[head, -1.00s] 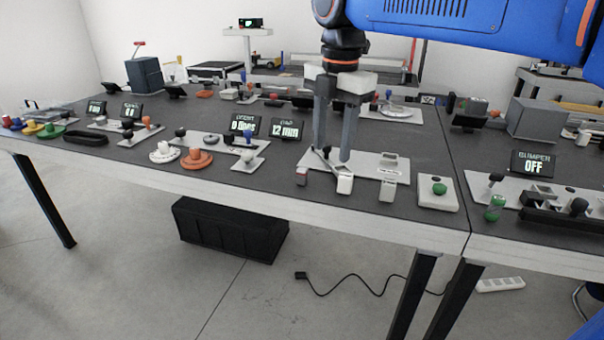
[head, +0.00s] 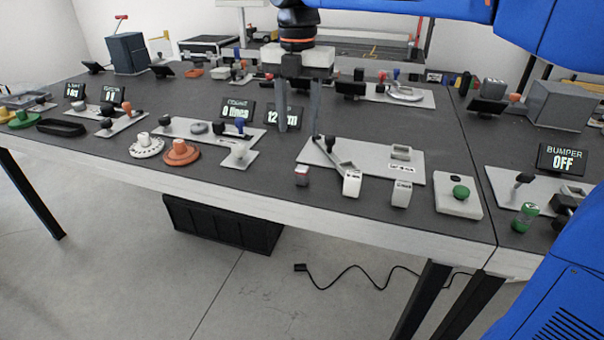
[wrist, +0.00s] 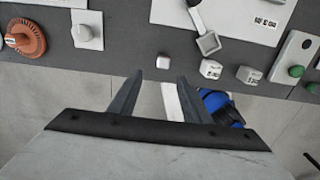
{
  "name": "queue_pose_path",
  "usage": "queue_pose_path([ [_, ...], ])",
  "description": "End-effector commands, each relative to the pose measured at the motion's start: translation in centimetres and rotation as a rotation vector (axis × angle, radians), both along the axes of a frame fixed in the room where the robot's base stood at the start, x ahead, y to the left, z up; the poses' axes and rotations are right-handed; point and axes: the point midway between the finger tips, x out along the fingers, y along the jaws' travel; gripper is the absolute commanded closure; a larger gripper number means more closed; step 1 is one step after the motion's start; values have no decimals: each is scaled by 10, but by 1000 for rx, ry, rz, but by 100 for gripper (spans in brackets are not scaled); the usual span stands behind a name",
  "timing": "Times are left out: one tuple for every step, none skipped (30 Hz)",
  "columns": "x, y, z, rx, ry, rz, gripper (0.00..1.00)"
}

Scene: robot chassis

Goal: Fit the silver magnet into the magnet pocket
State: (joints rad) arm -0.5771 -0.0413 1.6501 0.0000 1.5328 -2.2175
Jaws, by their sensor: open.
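Three small pale blocks stand on the dark bench in front of a light plate (head: 375,174): a left block with a red mark (head: 302,177), a middle block (head: 352,184) and a right block (head: 401,194). I cannot tell which is the silver magnet. A raised frame (head: 401,152) on the plate may be the magnet pocket; its inside is not clear.
A grey lever arm (head: 335,155) lies across the plate's left part. A green button box (head: 460,197) stands right of the blocks. The bench's front edge is close to the blocks.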

Motion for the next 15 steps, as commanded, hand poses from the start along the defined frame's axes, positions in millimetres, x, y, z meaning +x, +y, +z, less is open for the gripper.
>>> queue_pose_path([
  [-1,-1,-10,-1,3,0,56],
  [-1,-1,-15,-2,2,0,56],
  [-1,-1,-22,-1,3,-1,56],
  [-1,-1,-27,-1,3,-1,56],
  [-1,-1,-33,-2,2,-1,56],
  [-1,-1,-40,-1,3,-1,56],
  [-1,-1,-45,-2,2,-1,56],
  [-1,-1,-50,-2,2,-1,56],
  [-1,-1,-56,-1,3,-1,56],
  [-1,-1,-60,-2,2,-1,56],
  [0,-1,-64,-1,1,-1,56],
  [0,-1,-68,-2,2,-1,56],
  [0,-1,-71,-2,2,-1,56],
  [0,-1,-73,-1,1,-1,56],
  [0,-1,-75,0,0,-1,56],
])
